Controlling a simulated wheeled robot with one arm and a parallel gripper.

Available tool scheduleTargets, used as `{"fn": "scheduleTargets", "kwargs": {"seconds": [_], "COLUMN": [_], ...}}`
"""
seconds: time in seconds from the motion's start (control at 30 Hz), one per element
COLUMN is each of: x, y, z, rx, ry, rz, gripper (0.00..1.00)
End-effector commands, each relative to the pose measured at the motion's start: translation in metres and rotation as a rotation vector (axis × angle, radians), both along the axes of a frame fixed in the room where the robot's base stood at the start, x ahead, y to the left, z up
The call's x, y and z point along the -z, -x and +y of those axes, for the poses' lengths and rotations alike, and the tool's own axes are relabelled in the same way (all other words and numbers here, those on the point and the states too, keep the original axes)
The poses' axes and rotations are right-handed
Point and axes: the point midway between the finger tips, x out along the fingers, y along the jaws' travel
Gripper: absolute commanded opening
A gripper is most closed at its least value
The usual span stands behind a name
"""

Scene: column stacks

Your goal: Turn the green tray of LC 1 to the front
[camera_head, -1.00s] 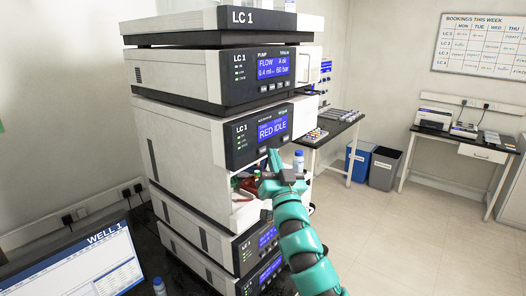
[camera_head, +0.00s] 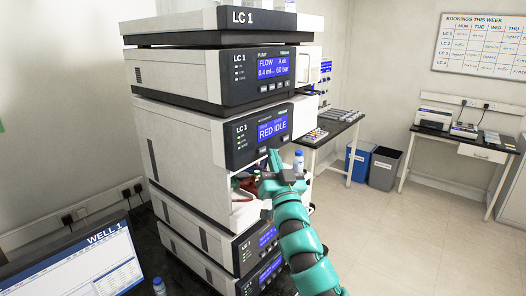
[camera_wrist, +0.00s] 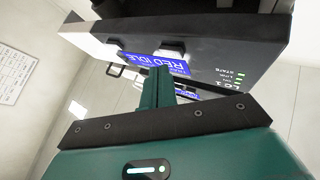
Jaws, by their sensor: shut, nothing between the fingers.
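The LC 1 stack (camera_head: 180,140) stands at left centre. Its sampler module has a blue display (camera_head: 272,128) reading RED IDLE, with buttons under it. Below the display is an open bay, where something red (camera_head: 249,185) shows; my gripper and arm partly hide the bay. I cannot make out a green tray.
A blue-capped bottle (camera_head: 298,161) shows just behind my gripper. A monitor (camera_head: 85,262) reading WELL 1 and another small bottle (camera_head: 159,287) are at lower left. A side table (camera_head: 327,136), blue bin (camera_head: 361,158) and grey bin (camera_head: 385,167) stand behind. The floor at right is clear.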

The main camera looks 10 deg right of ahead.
Motion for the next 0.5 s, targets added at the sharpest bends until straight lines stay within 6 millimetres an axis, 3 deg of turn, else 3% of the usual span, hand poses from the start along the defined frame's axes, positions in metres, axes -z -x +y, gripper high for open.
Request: {"fn": "scheduleTargets", "kwargs": {"seconds": [0.5], "x": [-0.0002], "y": [-0.0070], "z": [0.0054], "rx": [0.000], "ry": [0.000], "rz": [0.000], "gripper": [0.00]}}
